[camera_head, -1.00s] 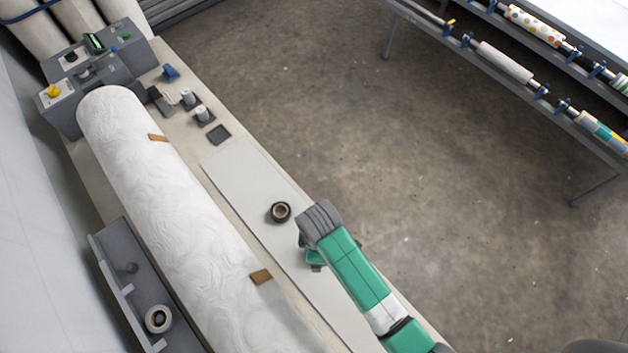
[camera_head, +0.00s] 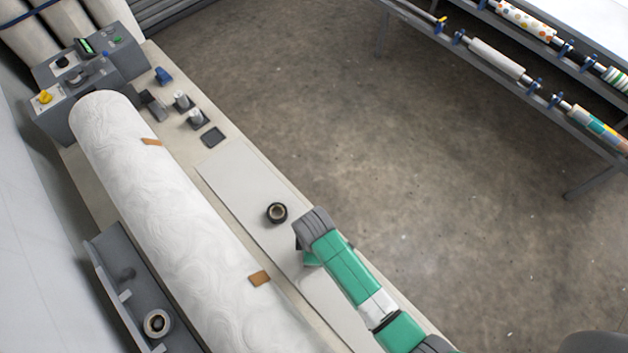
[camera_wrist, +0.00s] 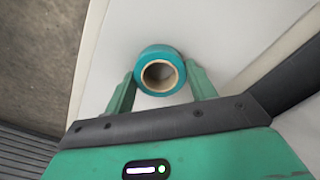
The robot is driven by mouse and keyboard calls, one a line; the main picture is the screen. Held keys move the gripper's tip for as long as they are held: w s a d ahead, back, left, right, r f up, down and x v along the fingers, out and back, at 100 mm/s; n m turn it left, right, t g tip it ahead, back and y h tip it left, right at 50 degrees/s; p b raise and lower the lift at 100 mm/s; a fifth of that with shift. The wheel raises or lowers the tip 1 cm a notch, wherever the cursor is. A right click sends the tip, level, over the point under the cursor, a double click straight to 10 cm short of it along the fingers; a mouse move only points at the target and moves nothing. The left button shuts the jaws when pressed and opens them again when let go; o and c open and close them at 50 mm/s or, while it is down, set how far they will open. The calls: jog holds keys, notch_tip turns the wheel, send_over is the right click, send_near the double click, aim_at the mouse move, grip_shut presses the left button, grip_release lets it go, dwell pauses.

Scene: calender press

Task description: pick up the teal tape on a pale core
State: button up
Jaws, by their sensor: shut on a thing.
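The teal tape (camera_wrist: 161,51) is a short teal roll around a pale core, seen end-on in the wrist view. My gripper (camera_wrist: 160,80) has one green finger on each side of it and is shut on it. The pale surface (camera_wrist: 225,35) lies behind the roll; I cannot tell whether the roll touches it or is just above it. In the head view my wrist hides the teal tape, and only a bit of my green gripper (camera_head: 311,259) shows beside the wrist.
A black tape roll (camera_head: 277,212) sits on the pale strip (camera_head: 236,184) close to my wrist. A big white embossed roller (camera_head: 165,200) runs alongside. A grey tray (camera_head: 112,262) holds another roll (camera_head: 157,323). Small fittings stand farther up the bench; open floor lies right.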

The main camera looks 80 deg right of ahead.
jog(key=shift+r, duration=0.15)
jog(key=shift+r, duration=0.25)
jog(key=r, duration=0.2)
jog(key=shift+s+a+r, duration=0.25)
jog(key=shift+s+r, duration=0.05)
jog(key=shift+r, duration=0.1)
jog(key=s+a, duration=0.3)
jog(key=s+a+r, duration=0.1)
jog(key=s+a, duration=0.6)
jog(key=s, duration=0.1)
jog(key=shift+a+r+b, duration=0.25)
jog(key=shift+a+b, duration=0.15)
